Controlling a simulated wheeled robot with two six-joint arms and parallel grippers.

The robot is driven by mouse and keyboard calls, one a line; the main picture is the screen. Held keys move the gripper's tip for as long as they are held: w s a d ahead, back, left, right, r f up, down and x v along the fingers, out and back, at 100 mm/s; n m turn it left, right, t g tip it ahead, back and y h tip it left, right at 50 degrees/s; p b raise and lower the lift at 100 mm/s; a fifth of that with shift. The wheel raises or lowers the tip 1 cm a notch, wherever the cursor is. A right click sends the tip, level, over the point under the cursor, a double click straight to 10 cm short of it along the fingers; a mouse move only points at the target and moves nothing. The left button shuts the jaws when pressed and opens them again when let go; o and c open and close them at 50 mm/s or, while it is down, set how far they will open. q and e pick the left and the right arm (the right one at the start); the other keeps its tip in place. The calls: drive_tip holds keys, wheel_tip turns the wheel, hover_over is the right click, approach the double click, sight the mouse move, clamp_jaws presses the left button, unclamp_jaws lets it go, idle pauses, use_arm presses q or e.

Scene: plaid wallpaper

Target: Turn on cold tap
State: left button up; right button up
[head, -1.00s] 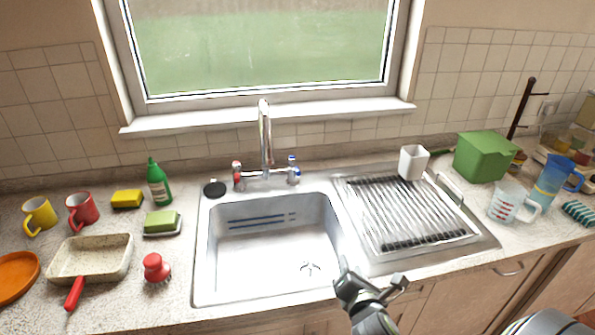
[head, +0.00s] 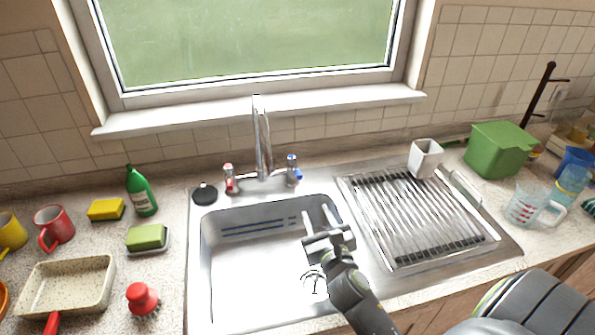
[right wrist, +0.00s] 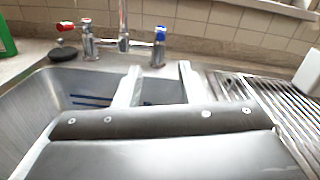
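The cold tap (head: 292,170) is a chrome valve with a blue-marked handle, on the right of the mixer behind the sink. It also shows in the right wrist view (right wrist: 159,45). The hot tap (head: 230,178) with a red mark is on the left, and the tall chrome spout (head: 262,140) stands between them. My right gripper (head: 318,219) is over the right part of the sink basin, in front of and below the cold tap, not touching it. Its two fingers are apart with nothing between them; they also show in the right wrist view (right wrist: 160,84). My left gripper is out of view.
The sink basin (head: 225,270) is empty. A ribbed drainer (head: 420,220) with a white cup (head: 425,157) lies to the right. A green bottle (head: 141,191), sponge (head: 147,237) and black plug (head: 204,194) are left of the sink. The window sill (head: 180,121) runs behind the spout.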

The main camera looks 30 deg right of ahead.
approach(300, 173)
drive_tip(key=x, duration=0.9)
drive_tip(key=shift+f, duration=0.4)
drive_tip(key=shift+w, duration=0.45)
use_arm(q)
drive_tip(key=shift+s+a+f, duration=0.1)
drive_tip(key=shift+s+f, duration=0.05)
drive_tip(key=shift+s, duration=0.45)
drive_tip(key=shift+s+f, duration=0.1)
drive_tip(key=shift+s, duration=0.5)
use_arm(e)
clamp_jaws()
drive_tip(key=shift+d, duration=0.1)
